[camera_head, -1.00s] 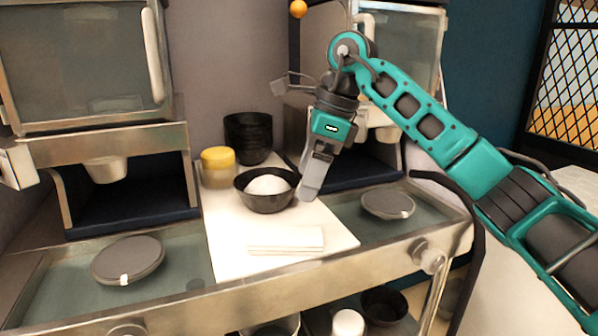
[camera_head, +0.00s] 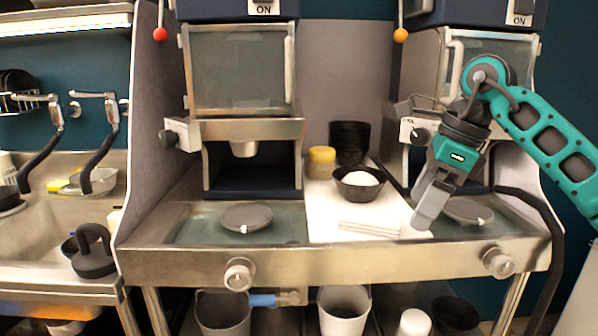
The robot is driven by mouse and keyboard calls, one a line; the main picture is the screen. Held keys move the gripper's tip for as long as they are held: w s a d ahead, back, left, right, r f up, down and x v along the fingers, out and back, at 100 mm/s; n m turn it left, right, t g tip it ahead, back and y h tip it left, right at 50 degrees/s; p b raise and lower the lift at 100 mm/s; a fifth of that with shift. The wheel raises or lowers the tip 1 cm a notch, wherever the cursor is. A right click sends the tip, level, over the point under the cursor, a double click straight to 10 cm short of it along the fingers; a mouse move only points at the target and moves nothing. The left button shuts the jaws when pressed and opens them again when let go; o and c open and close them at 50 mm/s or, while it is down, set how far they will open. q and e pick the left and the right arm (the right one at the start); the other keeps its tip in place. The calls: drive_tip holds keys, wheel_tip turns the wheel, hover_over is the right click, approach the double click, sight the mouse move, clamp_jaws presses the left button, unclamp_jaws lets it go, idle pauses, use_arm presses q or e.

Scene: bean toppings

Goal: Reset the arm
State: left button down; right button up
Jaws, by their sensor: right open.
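My right gripper (camera_head: 428,200) hangs at the end of my teal right arm (camera_head: 537,128), fingers pointing down, in front of the right machine. It is empty and sits to the right of a black bowl (camera_head: 352,190) with a white mound in it, apart from it in the picture. The bowl stands on a white board (camera_head: 320,222) between two machines. My left gripper does not show.
Left machine (camera_head: 238,75) and right machine stand on a steel counter (camera_head: 200,262), each with a round dark disc (camera_head: 246,217) in front. A sink (camera_head: 45,225) lies left.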

drive_tip(key=s+a+f+m+t+y, duration=0.1)
drive_tip(key=s+a+f+m+y, duration=0.1)
drive_tip(key=a+f+m+y, duration=0.3)
drive_tip(key=s+a+f+m+y, duration=0.1)
drive_tip(key=s+a+m+y, duration=0.1)
drive_tip(key=a+y, duration=0.5)
drive_tip(key=s+a+f+m+t+y, duration=0.1)
drive_tip(key=s+a+f+m+y, duration=0.25)
drive_tip(key=a+y, duration=0.2)
drive_tip(key=d+f+m+t+h, duration=0.5)
drive_tip(key=f+m+t+h, duration=0.15)
drive_tip(key=m, duration=0.65)
drive_tip(key=d+f+m+t+h, duration=0.4)
drive_tip(key=f+m+t+h, duration=0.3)
drive_tip(key=m, duration=0.6)
drive_tip(key=s+d+f+m+g+h, duration=0.2)
drive_tip(key=s+d+f+m+g, duration=0.1)
drive_tip(key=s+f+m, duration=0.2)
drive_tip(key=s+d+f+m+g+h, duration=0.3)
drive_tip(key=s+f+m, duration=0.2)
drive_tip(key=s+f, duration=0.4)
wheel_tip(320, 180, down, 4)
drive_tip(key=shift+s+d+r+m, duration=0.1)
drive_tip(key=shift+s+d+m, duration=0.15)
drive_tip(key=shift+s+m, duration=0.15)
